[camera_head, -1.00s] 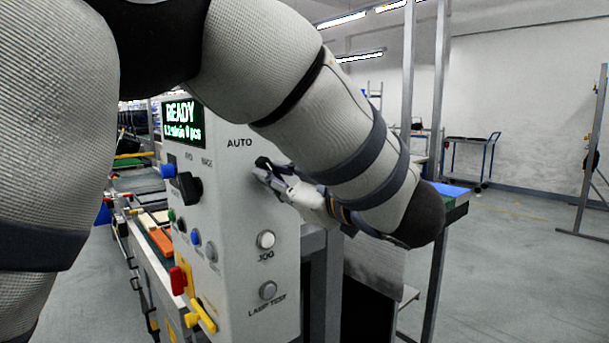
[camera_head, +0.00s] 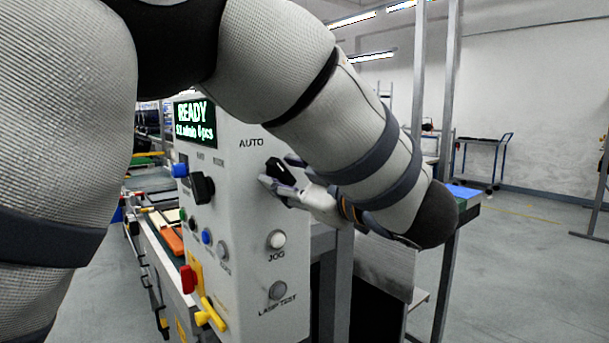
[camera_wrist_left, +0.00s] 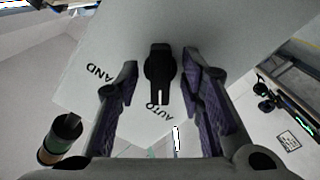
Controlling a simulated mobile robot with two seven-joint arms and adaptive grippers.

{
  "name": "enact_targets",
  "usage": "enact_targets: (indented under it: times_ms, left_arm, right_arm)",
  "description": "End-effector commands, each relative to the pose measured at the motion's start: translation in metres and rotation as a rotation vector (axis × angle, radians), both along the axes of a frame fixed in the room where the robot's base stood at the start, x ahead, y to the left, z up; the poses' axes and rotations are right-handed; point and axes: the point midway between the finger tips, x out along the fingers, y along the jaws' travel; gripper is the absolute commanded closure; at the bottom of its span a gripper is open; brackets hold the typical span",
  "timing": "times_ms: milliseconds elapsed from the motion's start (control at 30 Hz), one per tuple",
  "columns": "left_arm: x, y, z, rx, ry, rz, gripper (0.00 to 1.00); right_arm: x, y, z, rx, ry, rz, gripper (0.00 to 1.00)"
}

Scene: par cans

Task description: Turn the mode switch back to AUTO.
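The mode switch is a black knob (camera_head: 280,171) on the front of the light grey control box (camera_head: 240,255), under the AUTO label. In the left wrist view, the knob (camera_wrist_left: 159,72) lies between my two fingers, and its slotted pointer end is toward the AUTO lettering. The partly hidden word ending in "AND" is off to the left. My left gripper (camera_head: 282,174) is open around the knob; it also shows in the left wrist view (camera_wrist_left: 158,68), with gaps on both sides of the knob. My right gripper is not in view.
The box's display (camera_head: 195,122) reads READY. A second black knob (camera_head: 202,187), a JOG button (camera_head: 277,240), a LAMP TEST button (camera_head: 278,290) and a yellow handle (camera_head: 211,315) are on the box. A work line lies behind it. Open floor is at the right.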

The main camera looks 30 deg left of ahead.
Motion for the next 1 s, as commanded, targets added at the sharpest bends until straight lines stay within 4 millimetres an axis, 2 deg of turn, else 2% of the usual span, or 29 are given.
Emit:
enact_targets:
  times_ms: [133,233,500,633,767,1000]
  left_arm:
    - [0.0,-0.001,0.0,0.0,0.002,-0.001,0.65]
    - [-0.004,-0.011,0.0,0.001,0.001,-0.004,0.65]
    - [-0.031,-0.077,0.0,0.002,-0.001,-0.004,0.65]
    - [-0.041,-0.1,0.0,0.0,0.0,-0.001,0.65]
    - [-0.045,-0.11,0.0,0.001,0.001,-0.001,0.65]
    - [-0.046,-0.111,0.0,0.0,0.001,0.001,0.65]
  right_arm:
    - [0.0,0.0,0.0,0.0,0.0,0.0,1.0]
    - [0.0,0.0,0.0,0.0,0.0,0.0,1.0]
    - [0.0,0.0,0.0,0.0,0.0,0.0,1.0]
    - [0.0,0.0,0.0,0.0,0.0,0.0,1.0]
    - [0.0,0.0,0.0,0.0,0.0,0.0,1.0]
    - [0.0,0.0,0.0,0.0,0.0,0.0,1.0]
